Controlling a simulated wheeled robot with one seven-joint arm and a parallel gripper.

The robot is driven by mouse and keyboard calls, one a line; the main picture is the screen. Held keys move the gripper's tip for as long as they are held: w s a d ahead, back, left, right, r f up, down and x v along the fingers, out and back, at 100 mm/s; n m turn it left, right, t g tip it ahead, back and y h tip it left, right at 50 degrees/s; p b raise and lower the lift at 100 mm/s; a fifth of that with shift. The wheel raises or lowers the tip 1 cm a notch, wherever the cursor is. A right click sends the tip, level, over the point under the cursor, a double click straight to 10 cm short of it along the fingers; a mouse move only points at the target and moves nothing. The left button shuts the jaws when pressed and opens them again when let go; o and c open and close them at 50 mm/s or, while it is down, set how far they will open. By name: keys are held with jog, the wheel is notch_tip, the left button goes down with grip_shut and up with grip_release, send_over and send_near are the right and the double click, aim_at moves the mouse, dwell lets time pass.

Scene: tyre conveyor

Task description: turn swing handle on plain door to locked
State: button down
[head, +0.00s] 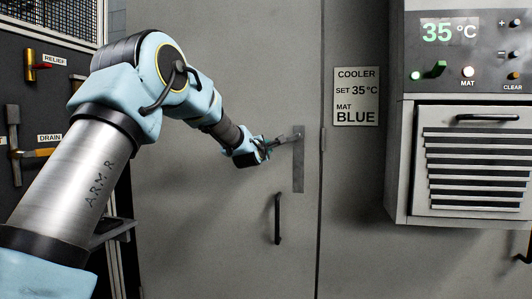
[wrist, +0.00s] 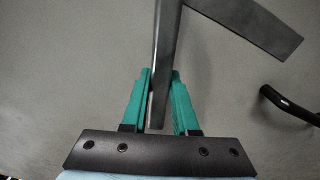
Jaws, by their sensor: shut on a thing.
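The plain grey door (head: 215,190) fills the middle of the head view. Its swing handle (head: 286,139) is a grey bar that points left and slightly down from the top of a narrow upright metal plate (head: 298,172). My gripper (head: 267,146) is at the handle's free left end. In the wrist view the handle bar (wrist: 166,45) runs between the two teal fingers of my gripper (wrist: 161,74), which are shut on it near its end. The plate (wrist: 255,22) shows at the upper right there. The handle's pivot is out of the wrist view.
A black pull handle (head: 278,218) stands out from the door below the plate; it also shows in the wrist view (wrist: 288,105). A sign (head: 356,97) reads COOLER, SET 35°C, MAT BLUE. A control box (head: 468,50) and louvred unit (head: 470,160) jut out at right. Valve levers (head: 32,72) are at left.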

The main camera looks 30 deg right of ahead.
aim_at(280, 161)
jog(key=f+n+b, duration=0.2)
jog(key=b, duration=0.1)
jog(key=s+d+f+n+b, duration=0.1)
jog(key=f+n+b, duration=0.1)
jog(key=b, duration=0.2)
jog(key=s+d+f+n+b, duration=0.1)
jog(key=f+n+b, duration=0.1)
jog(key=b, duration=0.1)
jog(key=shift+s+d+n, duration=0.2)
jog(key=shift+d+n, duration=0.05)
jog(key=shift+n, duration=0.05)
jog(key=s+d+n+b, duration=0.1)
jog(key=b, duration=0.1)
jog(key=s+d+f+n+b, duration=0.1)
jog(key=n+b, duration=0.1)
jog(key=b, duration=0.1)
jog(key=shift+d+f, duration=0.1)
jog(key=shift+f, duration=0.2)
jog(key=s+d+n+b, duration=0.2)
jog(key=n+b, duration=0.1)
jog(key=shift+f, duration=0.2)
jog(key=shift+s+d+r+n+b, duration=0.1)
jog(key=shift+s+d+n+b, duration=0.35)
jog(key=shift+n+b, duration=0.35)
jog(key=shift+d, duration=0.1)
jog(key=c, duration=0.7)
grip_release()
jog(key=shift+r, duration=0.1)
